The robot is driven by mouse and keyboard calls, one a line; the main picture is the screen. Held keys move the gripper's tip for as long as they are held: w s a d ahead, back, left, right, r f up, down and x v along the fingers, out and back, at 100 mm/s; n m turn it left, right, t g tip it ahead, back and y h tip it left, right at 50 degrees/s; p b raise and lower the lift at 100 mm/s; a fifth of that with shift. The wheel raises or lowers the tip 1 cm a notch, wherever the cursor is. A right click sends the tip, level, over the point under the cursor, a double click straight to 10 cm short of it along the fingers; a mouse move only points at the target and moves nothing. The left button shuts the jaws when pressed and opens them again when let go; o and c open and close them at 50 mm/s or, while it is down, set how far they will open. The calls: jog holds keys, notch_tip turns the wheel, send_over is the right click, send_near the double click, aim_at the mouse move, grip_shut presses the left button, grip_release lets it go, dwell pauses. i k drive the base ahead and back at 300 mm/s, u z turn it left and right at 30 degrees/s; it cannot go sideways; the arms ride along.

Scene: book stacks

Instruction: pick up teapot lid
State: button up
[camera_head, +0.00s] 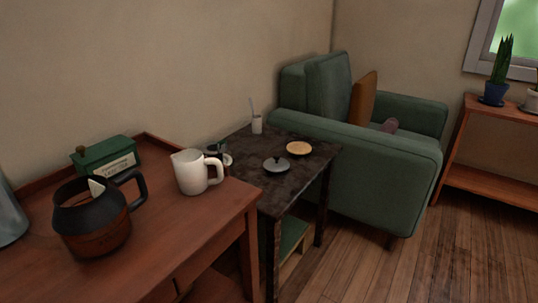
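A small grey lid with a dark knob (276,164), which looks like the teapot lid, lies on the dark side table (310,165) near its middle. My gripper is not in view.
A tan round plate (299,148) and a white cup with a thin stick (257,124) share the side table. A wooden table (190,234) at left bears a white pitcher (191,172), coffee pot (90,225) and green box (107,158). A green armchair (385,165) stands behind. Floor (400,270) is clear at right.

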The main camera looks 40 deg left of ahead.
aim_at(277, 164)
jog(key=u, duration=0.7)
jog(key=i, duration=1.1)
jog(key=u, duration=1.5)
jog(key=i, duration=0.35)
jog(key=u, duration=0.35)
